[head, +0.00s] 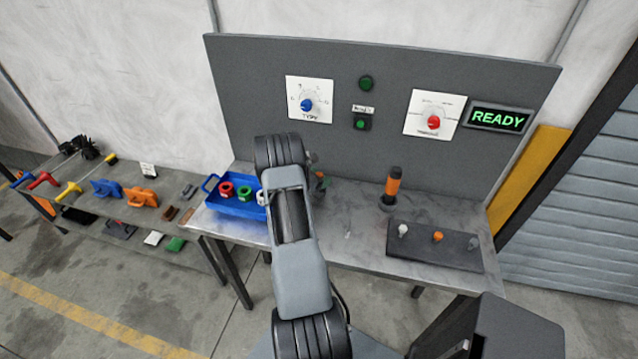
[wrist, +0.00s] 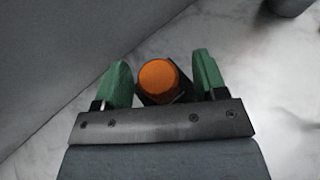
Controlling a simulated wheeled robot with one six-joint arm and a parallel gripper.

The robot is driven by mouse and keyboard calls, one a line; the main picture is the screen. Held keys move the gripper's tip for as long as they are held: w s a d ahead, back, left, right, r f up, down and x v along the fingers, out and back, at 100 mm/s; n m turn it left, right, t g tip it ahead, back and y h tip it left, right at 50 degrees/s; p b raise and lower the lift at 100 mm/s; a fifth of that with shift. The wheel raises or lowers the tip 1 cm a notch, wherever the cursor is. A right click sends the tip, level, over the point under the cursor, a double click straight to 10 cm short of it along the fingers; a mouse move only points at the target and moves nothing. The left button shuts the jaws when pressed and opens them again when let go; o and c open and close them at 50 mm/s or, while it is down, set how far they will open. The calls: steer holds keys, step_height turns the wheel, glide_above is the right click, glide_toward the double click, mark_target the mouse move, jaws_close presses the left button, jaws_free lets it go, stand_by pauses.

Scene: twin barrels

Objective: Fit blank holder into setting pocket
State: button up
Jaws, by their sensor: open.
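In the wrist view, my gripper (wrist: 158,85) is open, with its green fingers on either side of a round orange-topped piece (wrist: 158,78). Dark parts show beneath the orange top. Clear gaps are hard to judge, and I cannot tell whether this piece is the blank holder or part of the setting pocket. In the head view, my gripper (head: 319,178) is mostly hidden behind my arm, over the bench. An orange and black upright tool (head: 392,186) stands on the bench to its right. No pocket is clearly identifiable.
A blue tray (head: 232,205) with red, green and white rings sits at the bench's left. A dark plate (head: 455,259) with small knobs lies at the right front. A grey panel (head: 390,60) with dials and a READY display (head: 497,117) stands behind.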

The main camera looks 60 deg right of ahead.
steer(key=c, duration=1.2)
jaws_close()
steer(key=shift+r, duration=0.1)
